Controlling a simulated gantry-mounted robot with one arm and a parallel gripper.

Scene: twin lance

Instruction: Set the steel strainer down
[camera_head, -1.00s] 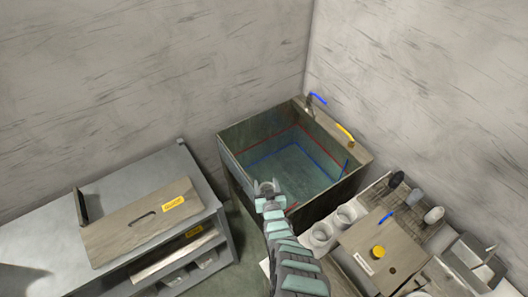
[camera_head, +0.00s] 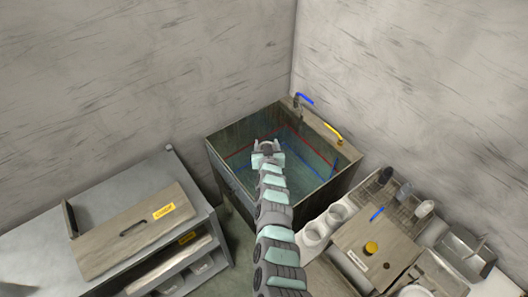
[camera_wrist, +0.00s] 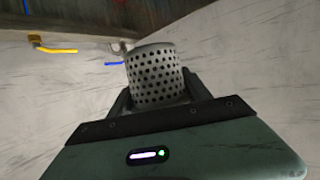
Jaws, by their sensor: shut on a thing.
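The steel strainer (camera_wrist: 157,76) is a grey perforated cylinder. In the wrist view it stands between the two fingers of my gripper (camera_wrist: 158,98), which is shut on it. The strainer is too small to make out clearly there. I cannot tell its height above the basin floor.
A yellow lever (camera_head: 333,132) and a blue lever (camera_head: 304,98) sit on the sink's back right ledge. A grey shelf table (camera_head: 130,185) with a board stands at left. A cluttered counter (camera_head: 345,232) stands at right.

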